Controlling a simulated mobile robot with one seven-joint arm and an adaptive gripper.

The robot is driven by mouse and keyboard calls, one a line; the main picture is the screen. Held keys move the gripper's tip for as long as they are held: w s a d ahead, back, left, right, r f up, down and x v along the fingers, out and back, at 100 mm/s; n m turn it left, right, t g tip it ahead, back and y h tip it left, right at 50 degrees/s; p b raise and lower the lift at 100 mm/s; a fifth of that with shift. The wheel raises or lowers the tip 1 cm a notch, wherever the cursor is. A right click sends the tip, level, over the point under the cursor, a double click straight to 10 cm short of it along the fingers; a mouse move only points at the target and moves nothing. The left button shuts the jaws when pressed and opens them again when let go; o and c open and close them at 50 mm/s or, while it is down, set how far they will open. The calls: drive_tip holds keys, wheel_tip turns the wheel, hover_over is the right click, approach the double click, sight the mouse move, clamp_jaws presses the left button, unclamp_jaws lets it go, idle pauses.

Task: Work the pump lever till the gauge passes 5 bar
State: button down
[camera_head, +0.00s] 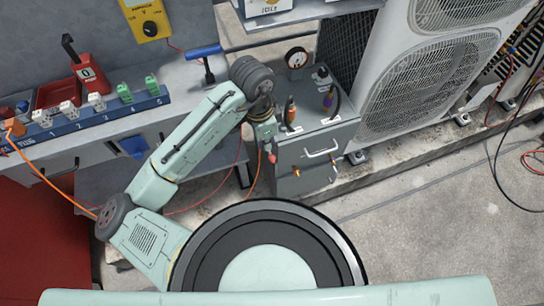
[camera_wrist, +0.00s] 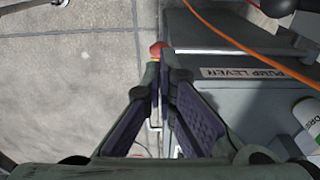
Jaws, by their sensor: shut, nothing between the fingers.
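My gripper (camera_head: 267,137) hangs at the left side of the grey pump cabinet (camera_head: 318,155). In the wrist view its fingers (camera_wrist: 160,68) are shut and empty. A red rounded tip (camera_wrist: 157,48) shows just past the fingertips; I cannot tell whether they touch it. A label reading PUMP LEVER (camera_wrist: 257,75) is on the grey surface to the right.
Orange-handled and purple-handled fittings (camera_head: 290,112) stand on the cabinet top. White condensers (camera_head: 430,85) stand to the right. Loose hoses (camera_head: 505,180) lie at far right.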

sight(269, 158)
drive_tip(key=shift+w+d+f+b, duration=0.1)
drive_tip(key=shift+d+f+b, duration=0.1)
drive_tip(key=shift+f+b, duration=1.15)
drive_tip(key=shift+w+d+f+b, duration=0.15)
drive_tip(key=shift+f+b, duration=0.35)
drive_tip(key=shift+f, duration=1.5)
drive_tip(key=shift+s, duration=0.1)
wheel_tip(269, 158, down, 5)
drive_tip(key=b, duration=0.4)
drive_tip(key=shift+r, duration=0.3)
